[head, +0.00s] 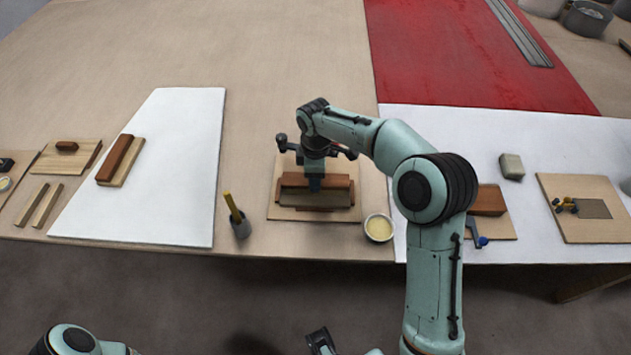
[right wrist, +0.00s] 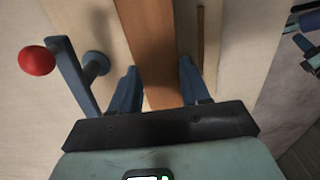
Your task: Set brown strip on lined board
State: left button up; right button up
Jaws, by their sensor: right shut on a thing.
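My right gripper (head: 314,186) is over the middle board (head: 285,213) in the head view. It is shut on a brown strip (head: 335,181), which lies crosswise over the board; whether it touches the board cannot be told. In the right wrist view the brown strip (right wrist: 158,45) runs between the two blue fingers (right wrist: 162,82). The board bears a grey-green patch (head: 313,198) with a thin brown edge at its front. My arm hides part of the strip and board. A dark part at the bottom of the head view may be my left gripper; its jaws cannot be made out.
A cup with a yellow-handled tool (head: 240,228) stands left of the board and a bowl (head: 379,228) stands right. A blue clamp with a red knob (right wrist: 36,60) is beside the strip. A white sheet (head: 180,200) at left holds a brown block (head: 115,158).

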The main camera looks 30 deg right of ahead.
jog(key=shift+f, duration=1.3)
jog(key=shift+f, duration=0.2)
jog(key=o, duration=1.1)
jog(key=shift+r, duration=0.15)
notch_tip(320, 180, up, 12)
jog(key=p, duration=0.1)
jog(key=shift+p, duration=0.35)
